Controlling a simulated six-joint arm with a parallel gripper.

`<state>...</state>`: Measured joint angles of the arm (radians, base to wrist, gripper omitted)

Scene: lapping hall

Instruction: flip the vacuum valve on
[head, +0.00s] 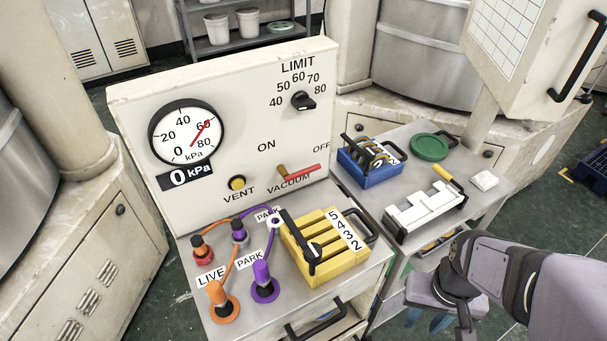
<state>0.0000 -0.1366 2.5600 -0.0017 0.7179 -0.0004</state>
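The vacuum valve (301,172) is a red lever on a brass-coloured pivot, low on the right of the cream panel (240,110). Its red handle lies nearly flat and points right, toward the OFF mark (321,147). The ON mark (266,146) is above and left of the pivot. A VACUUM label sits just below the lever. My arm comes in from the right edge, and my gripper (462,312) is at the lower right, well away from the valve and touching nothing that I can see. Its fingers are mostly hidden, so its opening cannot be told.
A blue rack (369,163) is right.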

